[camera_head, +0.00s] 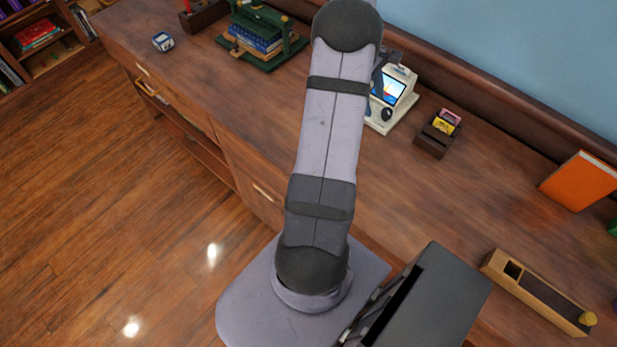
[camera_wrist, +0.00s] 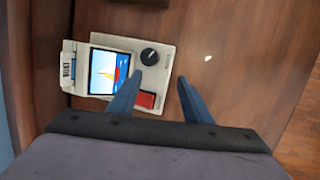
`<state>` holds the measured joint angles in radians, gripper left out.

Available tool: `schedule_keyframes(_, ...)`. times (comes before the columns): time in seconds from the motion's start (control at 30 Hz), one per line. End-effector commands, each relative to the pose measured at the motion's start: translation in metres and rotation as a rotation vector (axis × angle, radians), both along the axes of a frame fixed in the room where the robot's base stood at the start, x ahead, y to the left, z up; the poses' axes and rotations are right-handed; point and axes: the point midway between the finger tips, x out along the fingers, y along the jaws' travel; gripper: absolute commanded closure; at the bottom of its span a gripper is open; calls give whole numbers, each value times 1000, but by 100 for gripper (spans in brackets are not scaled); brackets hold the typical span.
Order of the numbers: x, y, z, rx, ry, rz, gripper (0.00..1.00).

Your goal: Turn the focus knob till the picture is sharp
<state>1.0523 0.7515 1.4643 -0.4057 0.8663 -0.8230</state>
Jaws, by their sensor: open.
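The white viewer (camera_head: 404,75) stands on the wooden desk, partly behind my arm in the head view; it also shows in the wrist view (camera_wrist: 168,50). The round black focus knob (camera_wrist: 149,57) sits beside the screen, and shows in the head view (camera_head: 386,114). A red block or button (camera_wrist: 146,100) is near it. My gripper (camera_wrist: 160,76) is open and empty. One blue finger reaches over the viewer close to the knob; the other is over bare desk. Contact is unclear.
A small dark box with yellow and pink items (camera_head: 437,132) stands right of the viewer. A green stand with books (camera_head: 262,40) is to the left. An orange book (camera_head: 580,181) and a wooden box (camera_head: 535,290) lie farther right. Desk left of my arm is mostly clear.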

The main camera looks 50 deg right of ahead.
Motion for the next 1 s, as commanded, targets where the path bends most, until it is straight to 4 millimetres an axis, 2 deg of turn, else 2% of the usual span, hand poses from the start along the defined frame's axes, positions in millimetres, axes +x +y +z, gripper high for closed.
schedule_keyframes(0.2, -6, 31, -25, 34, -44, -201, 55)
schedule_keyframes(0.57, -20, 86, -54, 91, -73, -493, 55)
schedule_keyframes(0.83, -28, 133, -61, 124, -82, -682, 55)
schedule_keyframes(1.0, -26, 164, -60, 140, -80, -752, 55)
